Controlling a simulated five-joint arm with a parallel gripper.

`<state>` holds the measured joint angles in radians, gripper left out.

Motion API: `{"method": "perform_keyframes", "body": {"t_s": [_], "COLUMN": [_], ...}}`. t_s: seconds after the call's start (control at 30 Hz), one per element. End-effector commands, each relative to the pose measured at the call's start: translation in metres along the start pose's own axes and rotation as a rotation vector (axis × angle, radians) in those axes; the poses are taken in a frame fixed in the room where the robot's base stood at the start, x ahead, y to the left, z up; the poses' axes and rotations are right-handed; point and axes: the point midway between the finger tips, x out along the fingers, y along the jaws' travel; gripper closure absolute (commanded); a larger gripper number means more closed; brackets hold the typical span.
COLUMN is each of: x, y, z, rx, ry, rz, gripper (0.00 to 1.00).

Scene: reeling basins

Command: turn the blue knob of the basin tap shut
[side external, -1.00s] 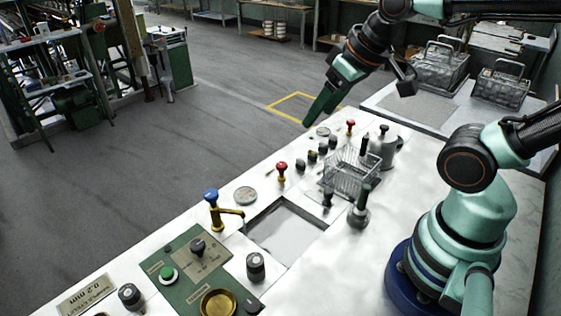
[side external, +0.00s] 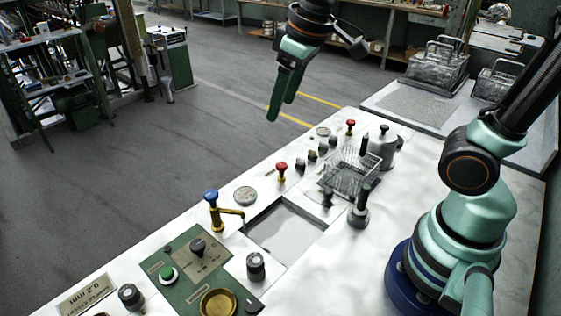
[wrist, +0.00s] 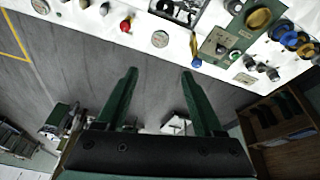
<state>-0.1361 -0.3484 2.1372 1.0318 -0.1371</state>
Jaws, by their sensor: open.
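The blue knob (side external: 211,195) tops the brass tap (side external: 217,218) at the counter's left edge, its spout reaching over the square basin (side external: 285,232). In the wrist view the blue knob (wrist: 196,62) lies just beyond the tip of the right-hand finger, with the brass tap (wrist: 193,44) above it. My gripper (side external: 280,109) hangs high above the counter's far left edge, fingers pointing down, well apart from the knob. The wrist view shows my gripper (wrist: 159,74) open with nothing between the fingers. I cannot tell whether water runs.
A red knob (side external: 282,168) stands behind the tap, and another red knob (side external: 350,124) further back. A wire basket (side external: 350,172) and a dark-handled fitting (side external: 360,206) stand right of the basin. A green panel (side external: 190,262) with controls lies in front. Open floor lies left.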

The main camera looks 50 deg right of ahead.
Motion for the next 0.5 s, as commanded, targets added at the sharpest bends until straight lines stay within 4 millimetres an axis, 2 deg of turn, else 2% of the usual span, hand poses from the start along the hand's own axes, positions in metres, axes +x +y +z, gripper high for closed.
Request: {"method": "perform_keyframes", "body": {"t_s": [0.1,0.3,0.5], "x": [0.012,0.039,0.069], "y": [-0.018,-0.053,-0.087], "z": [-0.027,-0.065,-0.087], "rx": [-0.109,-0.290,-0.438], "ry": [-0.070,-0.176,-0.262], "rz": [-0.028,-0.072,-0.108], "gripper": [0.31,0.31,0.31]}}
